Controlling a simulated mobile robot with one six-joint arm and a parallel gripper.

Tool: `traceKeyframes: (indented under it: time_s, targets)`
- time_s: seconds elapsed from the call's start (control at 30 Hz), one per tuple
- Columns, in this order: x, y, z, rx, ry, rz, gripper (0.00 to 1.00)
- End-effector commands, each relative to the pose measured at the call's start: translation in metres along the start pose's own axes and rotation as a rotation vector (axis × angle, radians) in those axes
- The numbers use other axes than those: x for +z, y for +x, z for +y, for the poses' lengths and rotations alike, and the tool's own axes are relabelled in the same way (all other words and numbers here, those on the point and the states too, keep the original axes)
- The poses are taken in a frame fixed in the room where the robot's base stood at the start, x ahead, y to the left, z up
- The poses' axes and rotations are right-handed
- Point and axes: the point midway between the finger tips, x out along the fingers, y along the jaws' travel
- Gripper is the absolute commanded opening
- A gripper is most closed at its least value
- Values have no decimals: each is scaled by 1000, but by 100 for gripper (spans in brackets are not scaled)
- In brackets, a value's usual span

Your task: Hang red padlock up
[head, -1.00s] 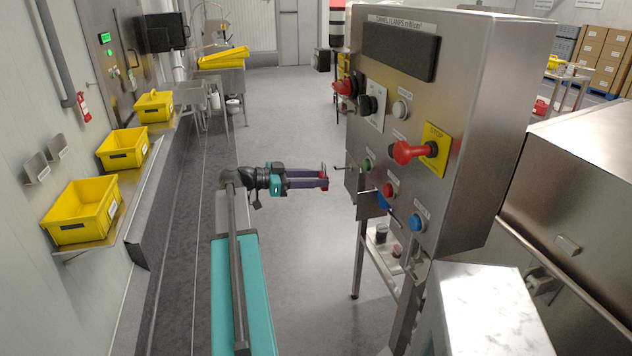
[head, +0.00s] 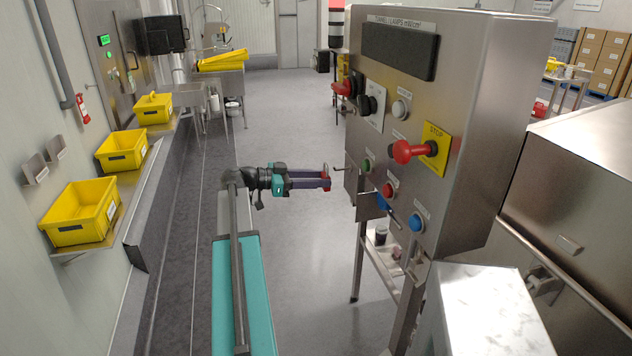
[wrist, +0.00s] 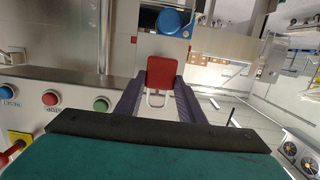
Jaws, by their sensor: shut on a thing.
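The red padlock (wrist: 161,72) is between the two fingers of my gripper (wrist: 157,95) in the wrist view, with its pale shackle (wrist: 155,99) on the side toward the palm. In the head view my gripper (head: 326,180) is shut on the padlock (head: 327,171), which is small and partly hidden by the fingers. It is held in the air left of the steel control cabinet (head: 480,130). A thin peg (head: 340,169) sticks out from the cabinet's left side, close to the fingertips. The padlock appears apart from it.
The cabinet front carries a red stop knob (head: 402,152), a green button (head: 366,166), a red button (head: 389,189) and a blue button (head: 416,223). A steel stand (head: 385,262) is below. Yellow crates (head: 82,212) line the left wall. The floor behind the gripper is clear.

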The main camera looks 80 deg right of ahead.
Motion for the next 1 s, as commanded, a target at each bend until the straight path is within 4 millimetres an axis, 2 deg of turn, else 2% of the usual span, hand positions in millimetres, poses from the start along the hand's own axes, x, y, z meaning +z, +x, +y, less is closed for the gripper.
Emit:
traceKeyframes:
  time_s: [1.0]
  targets:
    - [-4, 27, 0, 1, 0, 0, 0]
